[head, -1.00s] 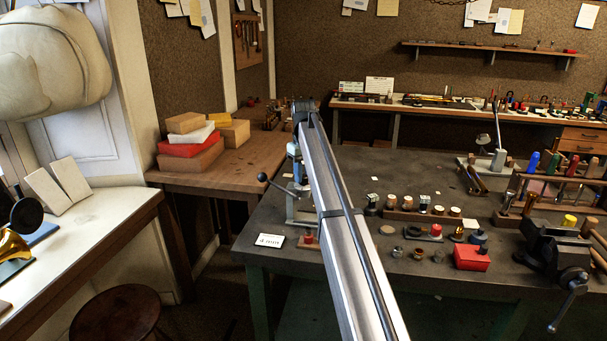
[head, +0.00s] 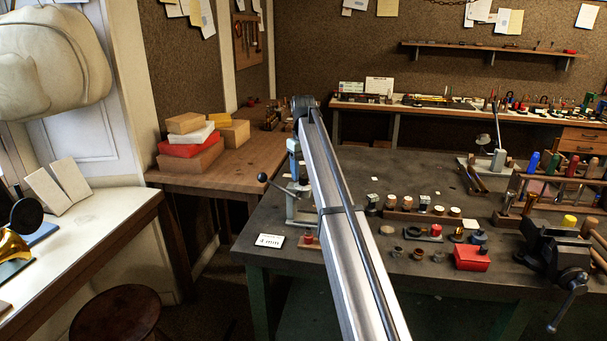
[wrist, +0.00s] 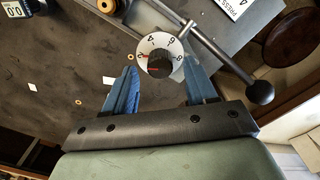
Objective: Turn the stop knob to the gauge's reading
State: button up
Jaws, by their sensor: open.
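The stop knob (wrist: 161,64) is black with a red mark pointing left in the picture. It sits in the middle of a white numbered dial (wrist: 166,43), where 4, 6 and 8 can be made out. My gripper (wrist: 158,63) is open, with one blue finger on each side of the dial. I cannot tell whether either finger touches the knob. In the head view my arm hides the gripper, the dial and part of the press (head: 295,190).
The press lever with its black ball (wrist: 260,92) reaches past the right finger. A printed card (wrist: 236,6) lies beyond it. On the dark bench are small parts, a red box (head: 471,257) and a vise (head: 556,250) to the right. The bench's middle back is clear.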

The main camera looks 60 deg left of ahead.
aim_at(304, 176)
notch_tip(304, 176, up, 12)
jog(key=shift+r, duration=0.2)
dwell(0.7)
